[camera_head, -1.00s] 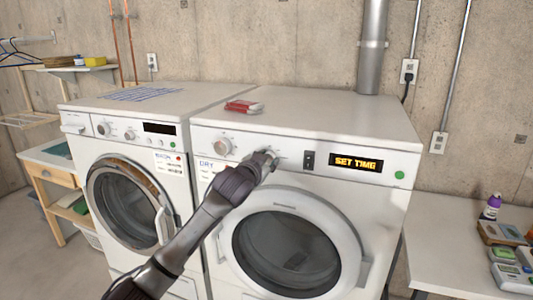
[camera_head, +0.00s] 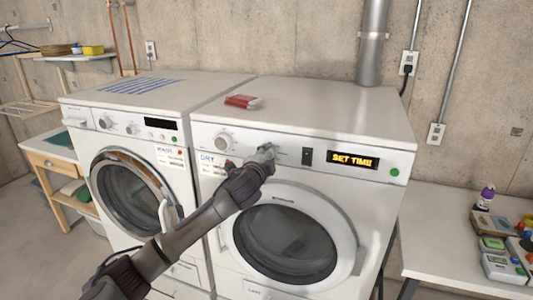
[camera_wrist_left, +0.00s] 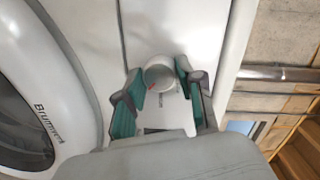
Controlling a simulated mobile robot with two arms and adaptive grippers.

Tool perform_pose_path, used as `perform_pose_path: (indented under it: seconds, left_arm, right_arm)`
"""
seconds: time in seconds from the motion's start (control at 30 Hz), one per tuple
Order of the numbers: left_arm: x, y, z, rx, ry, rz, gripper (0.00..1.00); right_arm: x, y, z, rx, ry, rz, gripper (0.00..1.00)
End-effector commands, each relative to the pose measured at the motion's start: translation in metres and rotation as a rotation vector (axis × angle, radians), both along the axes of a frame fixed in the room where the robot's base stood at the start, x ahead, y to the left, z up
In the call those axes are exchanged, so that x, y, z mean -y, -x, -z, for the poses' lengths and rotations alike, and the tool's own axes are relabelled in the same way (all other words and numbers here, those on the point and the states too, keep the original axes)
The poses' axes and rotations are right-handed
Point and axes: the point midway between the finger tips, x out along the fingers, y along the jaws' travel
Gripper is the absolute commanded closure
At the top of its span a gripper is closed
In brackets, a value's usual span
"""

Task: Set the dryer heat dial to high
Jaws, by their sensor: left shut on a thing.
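The dryer (camera_head: 300,108) is the white front-loader on the right, with a display (camera_head: 353,161) reading SET TIME. Its panel has a round dial (camera_head: 222,141) at the left and a second dial beneath my left gripper (camera_head: 265,153). In the left wrist view, this grey-white dial (camera_wrist_left: 158,73) with a red mark sits between the green-padded fingers. My left gripper is shut on that dial. Its setting labels cannot be read. In the head view the gripper hides the dial. My right gripper is not in view.
The washer (camera_head: 150,95) stands close on the left. A white table (camera_head: 440,225) with several small items is at the right.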

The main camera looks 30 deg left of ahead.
Motion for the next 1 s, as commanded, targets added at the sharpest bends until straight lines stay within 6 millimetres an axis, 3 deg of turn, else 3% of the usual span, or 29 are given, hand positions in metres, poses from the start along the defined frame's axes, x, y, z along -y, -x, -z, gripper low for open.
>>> perform_pose_path:
  seconds: [0.77, 0.8, 0.93, 1.0]
  left_arm:
    - [0.0001, -0.0001, 0.0006, -0.026, -0.106, 0.0, 0.97]
    - [0.0001, -0.0001, 0.0005, -0.026, -0.106, 0.0, 0.59]
    - [0.0002, -0.0001, 0.0005, -0.025, -0.105, 0.0, 0.37]
    - [0.0002, -0.0001, 0.0004, -0.025, -0.104, 0.0, 0.37]
  right_arm:
    - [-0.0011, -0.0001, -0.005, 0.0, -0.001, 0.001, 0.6]
    - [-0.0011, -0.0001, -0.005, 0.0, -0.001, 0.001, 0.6]
    - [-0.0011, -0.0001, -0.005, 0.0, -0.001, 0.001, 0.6]
    - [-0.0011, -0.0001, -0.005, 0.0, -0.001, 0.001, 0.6]
